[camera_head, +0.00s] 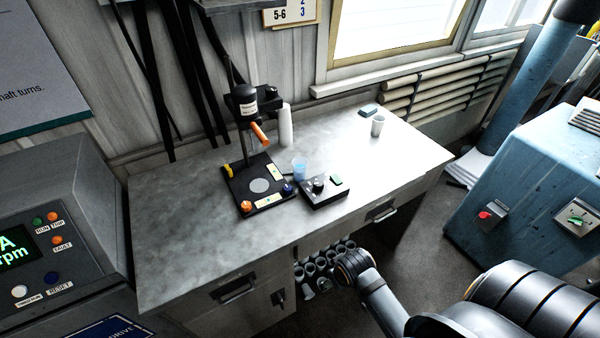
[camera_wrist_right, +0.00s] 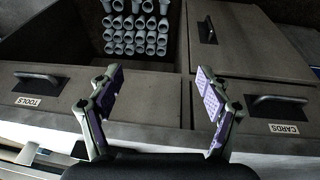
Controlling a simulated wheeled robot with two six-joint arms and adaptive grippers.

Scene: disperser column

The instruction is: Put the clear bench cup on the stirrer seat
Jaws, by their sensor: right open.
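A clear, bluish cup (camera_head: 299,168) stands upright on the grey bench, just right of the stirrer's black base plate (camera_head: 248,172). The stirrer seat, a pale round disc (camera_head: 260,185), lies bare on that plate below the black stirrer head (camera_head: 243,103). My right gripper (camera_wrist_right: 160,105) is open and empty in the right wrist view, in front of the bench's drawer fronts. In the head view my right arm (camera_head: 372,285) is below the bench's front edge, and its fingers are not clear there. My left gripper is in neither view.
A black control box (camera_head: 325,190) stands close right of the cup. A white cup (camera_head: 377,126) and a white cylinder (camera_head: 285,125) stand farther back. An orange handle (camera_head: 260,133) juts out above the seat. The bench's left part (camera_head: 180,230) is clear.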

